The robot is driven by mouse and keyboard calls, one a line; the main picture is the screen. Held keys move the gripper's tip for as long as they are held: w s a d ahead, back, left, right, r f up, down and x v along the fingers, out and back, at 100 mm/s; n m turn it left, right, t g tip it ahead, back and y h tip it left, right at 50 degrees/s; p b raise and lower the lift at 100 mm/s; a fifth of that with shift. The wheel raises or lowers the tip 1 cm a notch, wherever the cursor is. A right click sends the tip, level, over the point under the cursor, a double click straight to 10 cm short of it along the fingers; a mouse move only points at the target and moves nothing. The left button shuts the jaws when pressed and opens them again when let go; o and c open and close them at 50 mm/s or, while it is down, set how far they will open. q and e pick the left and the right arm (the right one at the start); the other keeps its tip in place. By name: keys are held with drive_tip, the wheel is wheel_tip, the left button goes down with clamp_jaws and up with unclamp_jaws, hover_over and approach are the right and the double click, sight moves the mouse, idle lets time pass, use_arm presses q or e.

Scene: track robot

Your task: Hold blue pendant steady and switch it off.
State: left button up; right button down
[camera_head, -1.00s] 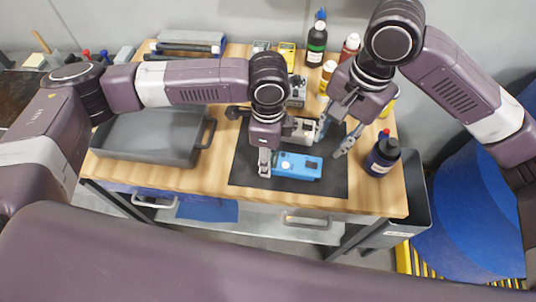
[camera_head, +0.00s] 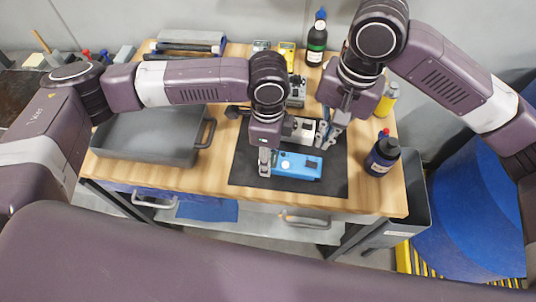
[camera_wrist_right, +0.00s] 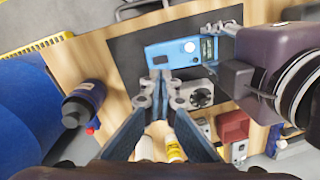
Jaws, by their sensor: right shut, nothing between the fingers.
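The blue pendant (camera_head: 298,166) lies on the dark mat (camera_head: 240,180), with a pale round button and a dark screen on top. It also shows in the right wrist view (camera_wrist_right: 172,54). My left gripper (camera_head: 266,161) is at the pendant's left end, its fingers appearing shut on that end; its far finger is partly hidden. My right gripper (camera_head: 327,140) is shut and empty, with its fingertips just behind the pendant's right half in the head view. In the right wrist view its fingertips (camera_wrist_right: 160,75) come close to the pendant's edge; whether they touch cannot be told.
A pale device with a round dial (camera_wrist_right: 200,95) stands close behind the pendant. A dark bottle (camera_head: 382,156) is at the right, a grey tray (camera_head: 150,150) at the left. Bottles and small boxes line the back. The mat in front of the pendant is clear.

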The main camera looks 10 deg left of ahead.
sight(308, 163)
drive_tip(key=shift+a+f+n+h, duration=0.2)
drive_tip(key=shift+a+f+n, duration=0.15)
drive_tip(key=shift+f+n, duration=1)
drive_tip(key=shift+a+f+n+h, duration=0.2)
drive_tip(key=shift+a+f+n, duration=0.2)
drive_tip(key=shift+f+n, duration=1)
drive_tip(key=shift+a+f+n+h, duration=0.3)
drive_tip(key=shift+f+n, duration=0.4)
drive_tip(key=shift+n, duration=1.25)
drive_tip(key=shift+f, duration=0.3)
